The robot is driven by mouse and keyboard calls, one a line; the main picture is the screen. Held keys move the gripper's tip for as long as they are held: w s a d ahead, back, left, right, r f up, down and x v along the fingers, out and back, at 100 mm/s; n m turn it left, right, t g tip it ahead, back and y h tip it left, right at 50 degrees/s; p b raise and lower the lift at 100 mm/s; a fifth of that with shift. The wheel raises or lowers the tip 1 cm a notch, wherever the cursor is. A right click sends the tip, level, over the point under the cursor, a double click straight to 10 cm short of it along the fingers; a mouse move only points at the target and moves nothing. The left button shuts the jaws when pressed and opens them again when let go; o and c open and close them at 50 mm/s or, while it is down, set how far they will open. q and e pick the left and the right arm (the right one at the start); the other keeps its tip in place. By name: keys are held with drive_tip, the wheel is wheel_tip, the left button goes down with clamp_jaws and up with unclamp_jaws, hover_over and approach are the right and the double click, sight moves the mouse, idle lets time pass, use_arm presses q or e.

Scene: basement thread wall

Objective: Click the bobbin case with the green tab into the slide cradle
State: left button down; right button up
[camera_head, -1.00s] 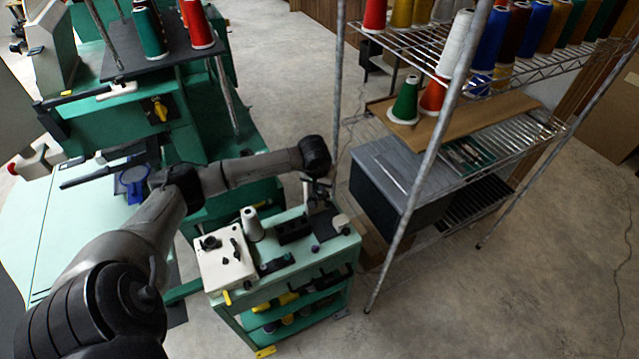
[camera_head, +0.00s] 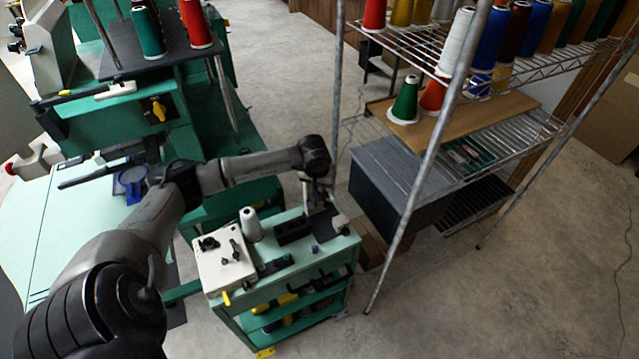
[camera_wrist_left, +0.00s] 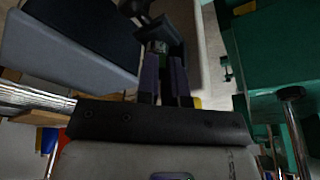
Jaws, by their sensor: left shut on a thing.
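My left gripper (camera_head: 319,205) points down over the far right part of the green cart top. In the left wrist view its two fingers (camera_wrist_left: 161,58) are close together around a small dark piece with a greenish patch, which looks like the bobbin case (camera_wrist_left: 157,46). In the head view the piece is too small and dark to make out. I cannot pick out the slide cradle for certain; a dark block (camera_head: 293,231) stands on the cart top left of the gripper. My right gripper is not in view.
A green machine (camera_head: 120,125) stands left.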

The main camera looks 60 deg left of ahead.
use_arm(q)
drive_tip(key=shift+s+f, duration=0.15)
drive_tip(key=shift+f, duration=0.25)
drive_tip(key=c, duration=1.4)
unclamp_jaws()
drive_tip(key=shift+c, duration=0.2)
drive_tip(key=shift+o, duration=1.4)
drive_tip(key=shift+d, duration=0.15)
drive_tip(key=shift+r, duration=0.35)
drive_tip(key=v, duration=1.3)
drive_tip(key=shift+w+r, duration=0.25)
drive_tip(key=shift+r, duration=0.15)
